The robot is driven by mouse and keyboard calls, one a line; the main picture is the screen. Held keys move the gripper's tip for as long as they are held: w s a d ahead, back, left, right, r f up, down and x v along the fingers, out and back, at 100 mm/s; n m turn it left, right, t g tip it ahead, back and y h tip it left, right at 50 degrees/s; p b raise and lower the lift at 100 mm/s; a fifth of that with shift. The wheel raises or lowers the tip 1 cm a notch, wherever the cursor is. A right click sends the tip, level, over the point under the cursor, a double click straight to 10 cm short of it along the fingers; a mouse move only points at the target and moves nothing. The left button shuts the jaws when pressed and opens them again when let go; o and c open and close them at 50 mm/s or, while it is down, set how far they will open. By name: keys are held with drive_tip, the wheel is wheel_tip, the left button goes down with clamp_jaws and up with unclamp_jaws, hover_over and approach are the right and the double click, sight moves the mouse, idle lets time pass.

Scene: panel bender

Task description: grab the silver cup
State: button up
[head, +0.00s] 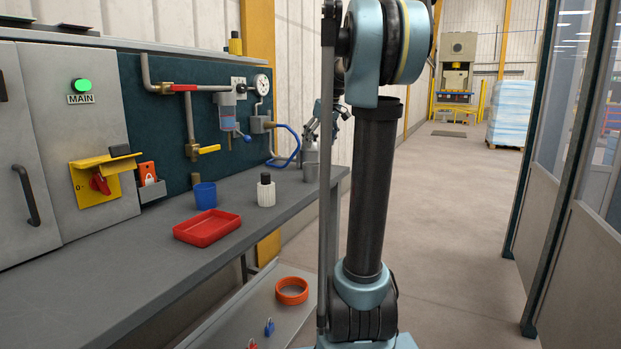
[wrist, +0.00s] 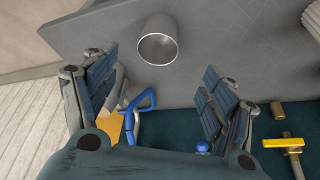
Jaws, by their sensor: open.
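The silver cup (wrist: 157,46) stands on the grey bench in the wrist view, its open rim facing the camera. It lies beyond my open gripper (wrist: 155,88), roughly in line with the gap between the two fingers, and nothing is held. In the head view, the cup (head: 310,173) is small near the far end of the bench, close to my arm. My gripper (head: 322,122) is above it there, partly hidden by my arm.
The grey bench (head: 135,265) also holds a red tray (head: 208,229), a blue cup (head: 205,196) and a white ribbed bottle with a black cap (head: 266,192). A blue hose (head: 291,146) hangs at the back panel near the gripper.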

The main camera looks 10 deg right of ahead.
sight(311, 171)
drive_tip(key=x, duration=1.4)
drive_tip(key=shift+f, duration=0.35)
drive_tip(key=shift+s, duration=0.1)
drive_tip(key=c, duration=1.2)
